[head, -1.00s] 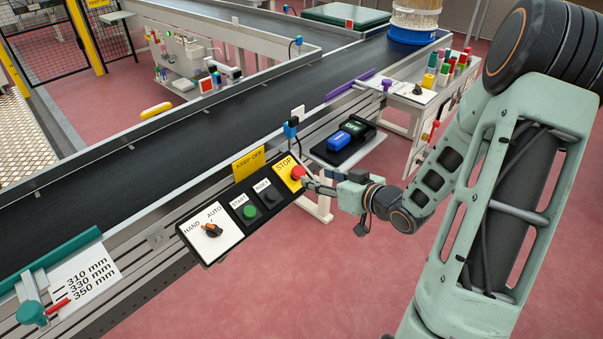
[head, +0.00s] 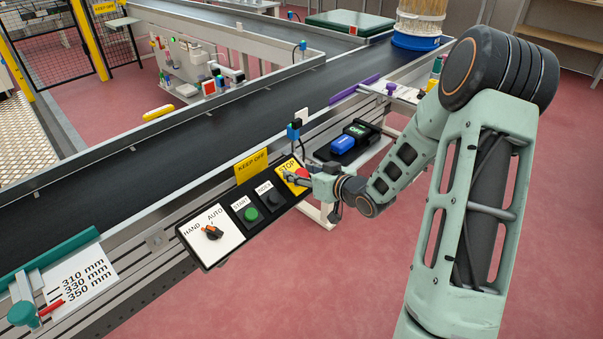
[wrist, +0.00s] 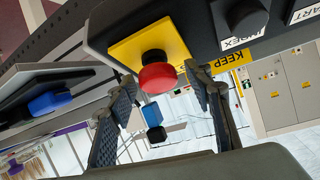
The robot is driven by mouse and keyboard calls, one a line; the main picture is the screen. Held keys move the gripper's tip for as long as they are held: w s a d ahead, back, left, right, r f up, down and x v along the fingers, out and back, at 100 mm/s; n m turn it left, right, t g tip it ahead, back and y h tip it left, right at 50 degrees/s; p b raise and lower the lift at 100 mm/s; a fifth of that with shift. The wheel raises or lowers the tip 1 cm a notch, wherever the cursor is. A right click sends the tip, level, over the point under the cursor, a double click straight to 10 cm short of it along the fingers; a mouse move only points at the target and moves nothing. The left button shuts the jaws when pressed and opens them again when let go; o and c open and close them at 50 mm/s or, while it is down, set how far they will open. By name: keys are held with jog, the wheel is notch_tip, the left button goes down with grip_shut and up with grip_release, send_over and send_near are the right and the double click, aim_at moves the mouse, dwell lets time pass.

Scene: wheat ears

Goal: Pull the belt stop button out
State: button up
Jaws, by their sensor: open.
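The red belt stop button (wrist: 158,76) stands on a yellow square plate (wrist: 150,42) at the end of the dark control panel. In the wrist view it lies between the tips of my open gripper (wrist: 160,85), with a finger on each side. I cannot tell whether either finger touches it. In the head view my gripper (head: 311,178) is at the panel's right end, and the yellow STOP plate (head: 289,168) shows beside it. The gripper covers part of the red button there.
The panel also carries a black INDEX button (head: 273,198), a green START button (head: 251,213) and a HAND/AUTO selector (head: 212,233). A yellow KEEP OFF sign (head: 251,164) stands behind it. A blue device (head: 343,143) sits to the right. The conveyor belt (head: 190,140) runs behind.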

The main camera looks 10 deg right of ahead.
grip_shut()
jog(key=shift+s+d+r+p, duration=0.15)
jog(key=shift+s+r+p, duration=0.05)
jog(key=shift+r+p, duration=0.25)
jog(key=shift+s+d+r+p, duration=0.1)
jog(key=shift+s+r+p, duration=0.05)
jog(key=shift+r+p, duration=0.25)
jog(key=shift+f, duration=0.15)
grip_release()
jog(key=shift+s, duration=0.1)
jog(key=v, duration=1.2)
